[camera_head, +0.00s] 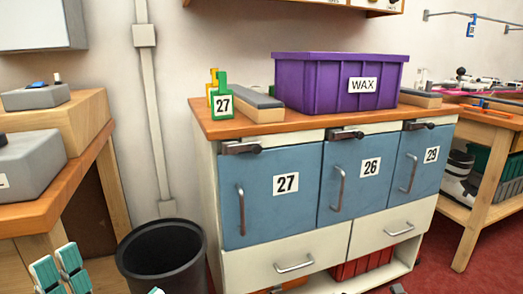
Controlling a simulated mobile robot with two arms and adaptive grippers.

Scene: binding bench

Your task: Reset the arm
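My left gripper (60,268) shows at the bottom left edge as two teal and white fingers, side by side with a gap between them. Nothing shows between the fingers, and the rest of this gripper is cut off by the frame. A small teal tip (155,291) shows at the bottom edge below the black bin; it may belong to my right gripper, but too little shows to tell its state. Both are low in front of the furniture and apart from the cabinet.
A cabinet (262,125) with blue doors 27, 26 and 29 stands ahead. On it are a purple WAX bin (325,90) and green tag 27 (221,100). A black bin (162,252) stands left, beside a wooden bench (50,207). Another bench (490,120) is right, beyond red floor.

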